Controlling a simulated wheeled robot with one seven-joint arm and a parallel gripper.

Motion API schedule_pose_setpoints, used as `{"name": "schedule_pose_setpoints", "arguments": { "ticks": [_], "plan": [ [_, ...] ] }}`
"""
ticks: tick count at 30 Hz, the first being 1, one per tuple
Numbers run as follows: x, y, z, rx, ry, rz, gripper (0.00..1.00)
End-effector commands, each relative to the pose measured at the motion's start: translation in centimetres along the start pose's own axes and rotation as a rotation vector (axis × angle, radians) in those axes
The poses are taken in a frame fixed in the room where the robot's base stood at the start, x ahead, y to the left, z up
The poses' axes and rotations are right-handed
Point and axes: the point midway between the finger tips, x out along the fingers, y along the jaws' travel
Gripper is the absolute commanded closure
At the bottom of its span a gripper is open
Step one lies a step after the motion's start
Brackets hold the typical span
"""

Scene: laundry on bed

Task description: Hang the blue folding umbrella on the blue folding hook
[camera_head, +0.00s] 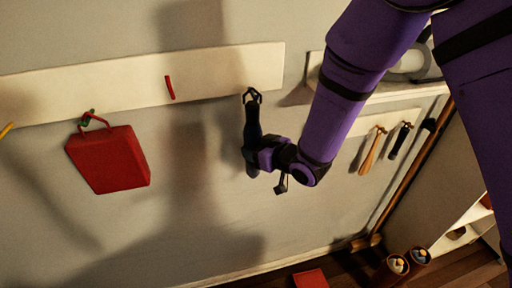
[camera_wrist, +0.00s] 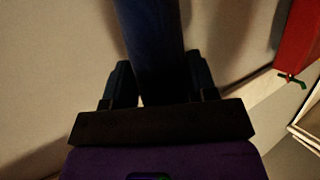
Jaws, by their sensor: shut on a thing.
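The blue folding umbrella (camera_head: 252,122) looks nearly black in the head view and hangs upright in front of the wall, with a strap loop at its top. My gripper (camera_head: 256,158) is shut on the lower part of its body. In the wrist view the dark blue umbrella (camera_wrist: 150,40) runs between my two fingers. The loop is at the lower edge of the white hook rail (camera_head: 225,68), near its right end. I cannot make out the blue folding hook, and I cannot tell whether the loop is around it.
A red hook (camera_head: 170,88) is bare, and a yellow hook (camera_head: 6,130) is at the left edge.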

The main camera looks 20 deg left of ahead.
Motion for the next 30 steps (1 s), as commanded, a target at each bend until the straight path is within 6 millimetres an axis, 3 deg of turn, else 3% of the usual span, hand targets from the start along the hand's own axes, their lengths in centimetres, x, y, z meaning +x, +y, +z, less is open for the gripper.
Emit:
{"name": "schedule_pose_setpoints", "arguments": {
  "ticks": [9, 10, 14, 23, 30],
  "plan": [
    [0.0, 0.0, -0.1, 0.0, 0.001, 0.0, 0.8],
    [0.0, 0.0, -0.1, 0.0, 0.001, 0.0, 0.45],
    [0.0, 0.0, 0.0, 0.0, 0.001, 0.0, 0.18],
    [-0.2, 0.0, 0.0, 0.001, -0.001, 0.0, 0.18],
    [-3.0, 0.0, -0.1, 0.002, 0.0, 0.001, 0.18]
  ]
}}
